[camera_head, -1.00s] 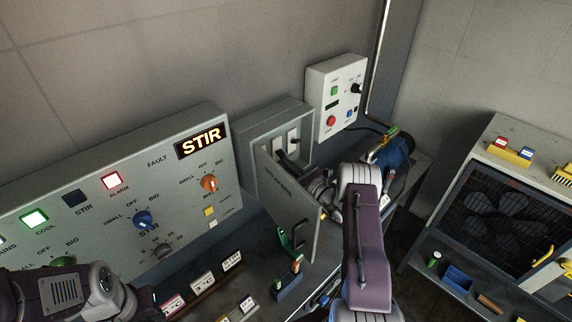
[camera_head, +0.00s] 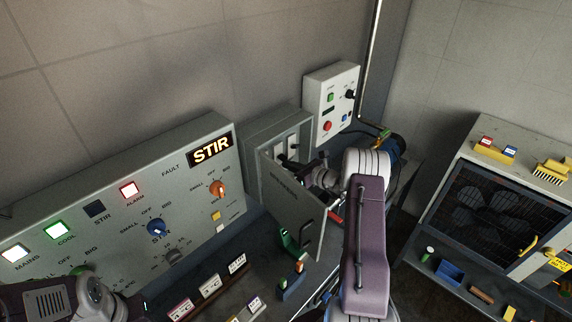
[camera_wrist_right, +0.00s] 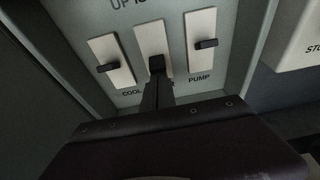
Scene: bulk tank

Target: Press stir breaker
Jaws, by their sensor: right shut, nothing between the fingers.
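The breaker box (camera_head: 262,128) is on the wall bench with its door (camera_head: 283,192) swung open. The right wrist view shows three white breaker plates with dark toggles. The left one (camera_wrist_right: 105,50) is labelled COOL and the right one (camera_wrist_right: 201,25) PUMP. The middle breaker plate (camera_wrist_right: 150,35) has its label mostly covered by my gripper; only a final R shows. My right gripper (camera_wrist_right: 157,72) is shut and empty, its tips at the middle toggle; I cannot tell whether they touch. In the head view my right gripper (camera_head: 292,164) reaches in behind the door. My left gripper is out of view.
The open door stands close beside my right forearm. A fan unit (camera_head: 490,200) is at right.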

